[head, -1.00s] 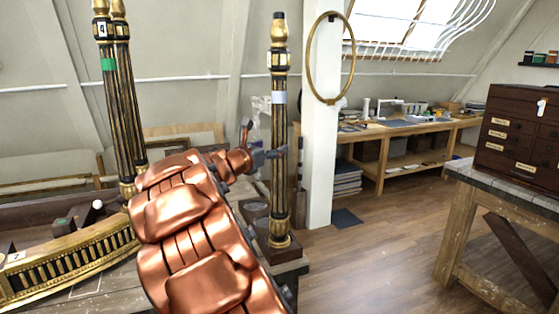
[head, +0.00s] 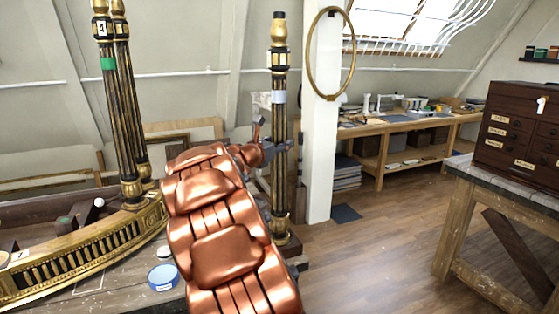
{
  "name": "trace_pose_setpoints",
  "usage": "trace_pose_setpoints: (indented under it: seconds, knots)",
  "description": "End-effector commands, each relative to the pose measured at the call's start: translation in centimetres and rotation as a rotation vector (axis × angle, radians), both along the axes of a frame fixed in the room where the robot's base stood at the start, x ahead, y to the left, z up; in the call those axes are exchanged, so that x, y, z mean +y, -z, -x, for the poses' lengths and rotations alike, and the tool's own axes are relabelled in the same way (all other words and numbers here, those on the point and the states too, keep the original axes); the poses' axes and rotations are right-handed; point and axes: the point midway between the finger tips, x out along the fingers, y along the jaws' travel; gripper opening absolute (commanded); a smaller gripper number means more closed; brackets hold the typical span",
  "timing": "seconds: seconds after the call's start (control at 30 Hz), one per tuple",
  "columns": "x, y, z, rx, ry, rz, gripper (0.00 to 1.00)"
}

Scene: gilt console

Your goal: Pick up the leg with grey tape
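The leg with grey tape (head: 279,97) stands upright at the right end of the bench, black and gilt, with a pale grey band below its upper collar. My gripper (head: 284,147) is at the leg's middle, below the tape. Its dark fingers overlap the leg in the picture; I cannot tell whether they are closed on it. My copper-coloured arm hides part of the bench and the area left of the leg's foot. Another leg with green tape (head: 108,64) and a tag marked 4 stands at the left.
A curved gilt rail (head: 75,262) lies on the bench at left. A round blue-rimmed tin (head: 163,277) sits on the bench beside my arm. A gold ring (head: 311,54) hangs on the white post (head: 320,150) just right of the leg. Open floor lies farther right.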

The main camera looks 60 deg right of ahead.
Motion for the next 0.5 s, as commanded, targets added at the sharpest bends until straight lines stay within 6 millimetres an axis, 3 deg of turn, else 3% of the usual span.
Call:
trace_pose_setpoints:
  seconds: [0.07, 0.43, 0.5]
  knots:
    - [0.00, 0.01, 0.00, 0.000, 0.000, 0.000, 0.49]
    - [-0.01, 0.02, 0.02, 0.000, 0.000, 0.000, 0.11]
    - [0.00, -0.08, 0.01, 0.000, 0.000, 0.001, 0.10]
